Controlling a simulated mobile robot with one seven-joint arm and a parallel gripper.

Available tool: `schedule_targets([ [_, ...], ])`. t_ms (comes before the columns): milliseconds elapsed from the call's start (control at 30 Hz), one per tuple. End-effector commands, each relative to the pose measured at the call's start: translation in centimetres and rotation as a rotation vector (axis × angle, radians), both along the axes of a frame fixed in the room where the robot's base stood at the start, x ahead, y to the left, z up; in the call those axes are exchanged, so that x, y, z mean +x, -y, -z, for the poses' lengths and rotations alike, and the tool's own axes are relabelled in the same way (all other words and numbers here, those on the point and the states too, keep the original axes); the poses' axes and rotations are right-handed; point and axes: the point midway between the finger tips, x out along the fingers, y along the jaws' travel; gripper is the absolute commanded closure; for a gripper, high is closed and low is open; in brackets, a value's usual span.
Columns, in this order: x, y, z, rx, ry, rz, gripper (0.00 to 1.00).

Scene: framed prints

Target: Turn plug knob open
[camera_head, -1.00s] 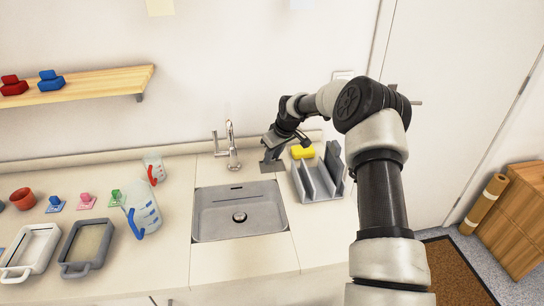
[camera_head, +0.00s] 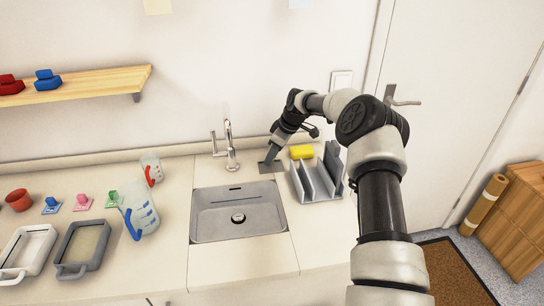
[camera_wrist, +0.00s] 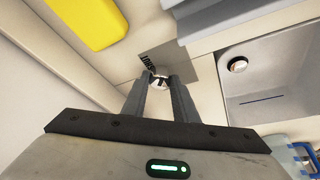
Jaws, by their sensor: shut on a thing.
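The plug knob (camera_wrist: 160,80) is a small, round, shiny metal piece on a grey plate (camera_wrist: 178,60) with dark lettering, set in the counter beside the sink. In the head view, the plate (camera_head: 273,167) lies behind the sink's right corner, and the knob is hidden by my gripper. My gripper (camera_head: 269,158) points down at the plate. In the wrist view, the fingers of my gripper (camera_wrist: 160,84) are shut on the knob, one on each side. The sink (camera_head: 222,222) is empty, with its drain (camera_head: 238,218) at the bottom.
A grey rack (camera_head: 316,180) and a yellow sponge (camera_head: 301,152) stand close to the right of my gripper. The faucet (camera_head: 230,145) is to its left. Measuring jugs (camera_head: 139,212) and trays stand further left. The front counter is clear.

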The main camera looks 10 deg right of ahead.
Motion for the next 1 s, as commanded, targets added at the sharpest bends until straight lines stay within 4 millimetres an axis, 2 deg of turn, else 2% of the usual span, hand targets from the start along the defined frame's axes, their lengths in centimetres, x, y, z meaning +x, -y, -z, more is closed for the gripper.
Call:
schedule_targets([
  [200,0.0,0.1,0.0,-0.003,0.001,-0.001,0.96],
  [233,0.0,0.1,0.0,-0.003,0.001,-0.001,0.71],
  [333,0.0,0.1,0.0,-0.003,0.001,0.0,0.55],
  [600,0.0,0.0,0.0,-0.001,0.0,0.0,0.55],
  [733,-0.1,0.3,-0.7,-0.002,0.001,0.001,0.55],
  [867,-0.6,1.0,-2.7,-0.003,0.002,0.002,0.55],
  [1000,-1.4,1.9,-5.8,-0.003,0.003,0.002,0.55],
])
